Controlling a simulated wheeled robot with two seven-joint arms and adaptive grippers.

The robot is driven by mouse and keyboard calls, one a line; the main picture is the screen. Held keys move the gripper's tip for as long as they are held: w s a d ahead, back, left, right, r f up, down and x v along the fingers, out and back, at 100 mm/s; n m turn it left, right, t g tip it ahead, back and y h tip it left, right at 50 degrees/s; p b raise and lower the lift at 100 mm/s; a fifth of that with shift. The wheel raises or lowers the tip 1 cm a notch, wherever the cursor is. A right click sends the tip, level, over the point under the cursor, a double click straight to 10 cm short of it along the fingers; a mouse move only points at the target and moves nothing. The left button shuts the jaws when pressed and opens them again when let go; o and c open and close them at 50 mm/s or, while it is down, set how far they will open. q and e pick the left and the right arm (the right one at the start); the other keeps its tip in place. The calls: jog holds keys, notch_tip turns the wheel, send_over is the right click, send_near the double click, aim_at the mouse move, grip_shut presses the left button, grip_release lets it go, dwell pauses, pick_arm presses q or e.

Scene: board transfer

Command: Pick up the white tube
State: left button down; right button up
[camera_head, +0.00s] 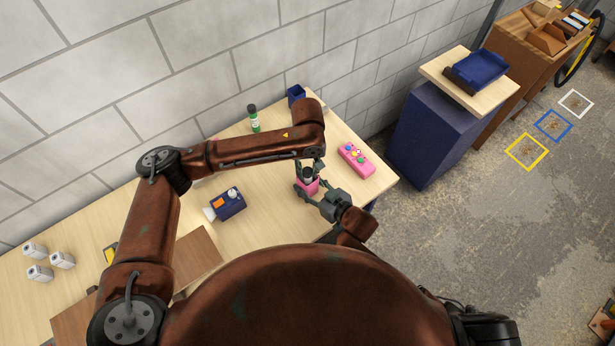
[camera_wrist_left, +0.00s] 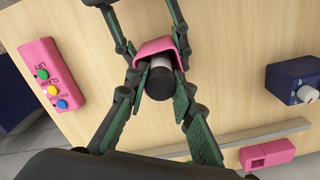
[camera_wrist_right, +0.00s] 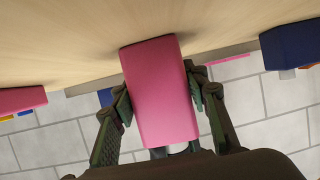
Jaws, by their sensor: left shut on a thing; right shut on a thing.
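A pink holder (camera_head: 309,187) is over the table in the head view. The white tube (camera_wrist_left: 159,63) sits in its opening, with a dark cap (camera_wrist_left: 158,86) at the end towards my left wrist camera. My left gripper (camera_wrist_left: 156,90) is shut on the capped end of the tube. My right gripper (camera_wrist_right: 160,93) is shut on the pink holder (camera_wrist_right: 160,90), one finger on each side. The tube's far part is hidden inside the holder. In the head view my left forearm and gripper partly cover it.
A pink button box (camera_head: 356,158) lies to the right. A dark blue device with a knob (camera_head: 228,203) stands to the left. Several white bottles (camera_head: 61,260) are at the far left.

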pick_arm(q)
notch_tip(320, 180, up, 18)
dwell(0.4)
pick_arm(e)
jog(key=o, duration=1.2)
jog(key=v, duration=1.2)
